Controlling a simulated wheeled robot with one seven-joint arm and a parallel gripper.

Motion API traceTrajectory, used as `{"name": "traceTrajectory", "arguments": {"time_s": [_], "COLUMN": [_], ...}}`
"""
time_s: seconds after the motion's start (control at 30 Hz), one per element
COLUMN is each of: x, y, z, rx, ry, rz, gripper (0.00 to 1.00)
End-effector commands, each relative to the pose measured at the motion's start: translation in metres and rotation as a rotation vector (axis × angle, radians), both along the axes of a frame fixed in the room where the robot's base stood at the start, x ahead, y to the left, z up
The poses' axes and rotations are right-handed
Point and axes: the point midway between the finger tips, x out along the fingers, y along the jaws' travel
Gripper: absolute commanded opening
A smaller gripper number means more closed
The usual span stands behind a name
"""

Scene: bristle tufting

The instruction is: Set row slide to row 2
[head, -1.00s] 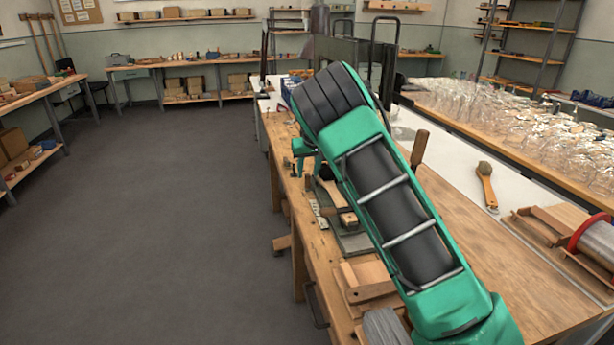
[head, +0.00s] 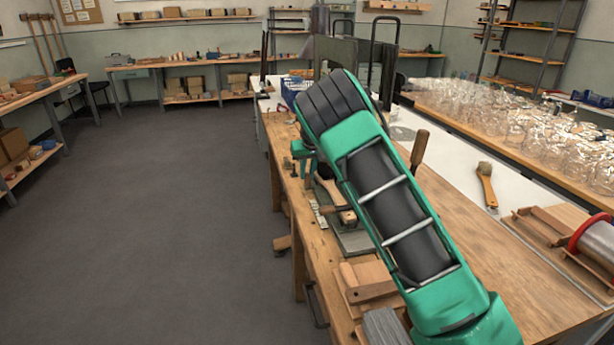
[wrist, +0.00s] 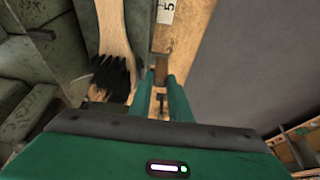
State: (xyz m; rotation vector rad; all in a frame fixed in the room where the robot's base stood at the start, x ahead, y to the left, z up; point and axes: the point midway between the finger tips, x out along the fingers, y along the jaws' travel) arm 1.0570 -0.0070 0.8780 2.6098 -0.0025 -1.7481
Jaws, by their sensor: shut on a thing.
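In the wrist view, my gripper (wrist: 160,84) has its two green fingers close together, shut on a small brown piece (wrist: 160,66) that looks like the row slide's grip. A brush (wrist: 115,35) with a pale wooden handle and black bristles lies left of the fingers. In the head view my arm hides the gripper; a ruled scale (head: 318,214) shows on the bench beside the fixture. I cannot read which row the slide is at.
Open floor (head: 160,230) lies left.

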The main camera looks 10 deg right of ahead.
Motion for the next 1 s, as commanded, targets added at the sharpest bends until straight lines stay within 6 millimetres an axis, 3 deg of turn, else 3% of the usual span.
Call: {"name": "traceTrajectory", "arguments": {"time_s": [0.43, 0.47, 0.5, 0.53, 0.83, 1.0], "x": [0.008, 0.008, 0.008, 0.008, 0.007, 0.002], "y": [0.002, 0.003, 0.003, 0.002, 0.001, 0.002], "z": [0.001, 0.001, 0.001, 0.001, 0.002, 0.017], "rx": [0.004, 0.004, 0.004, 0.004, 0.003, 0.005], "ry": [-0.001, -0.001, -0.001, -0.001, -0.001, -0.004], "rz": [0.003, 0.003, 0.003, 0.003, 0.001, 0.002], "gripper": [0.00, 0.24, 0.34, 0.36, 0.36, 0.36]}}
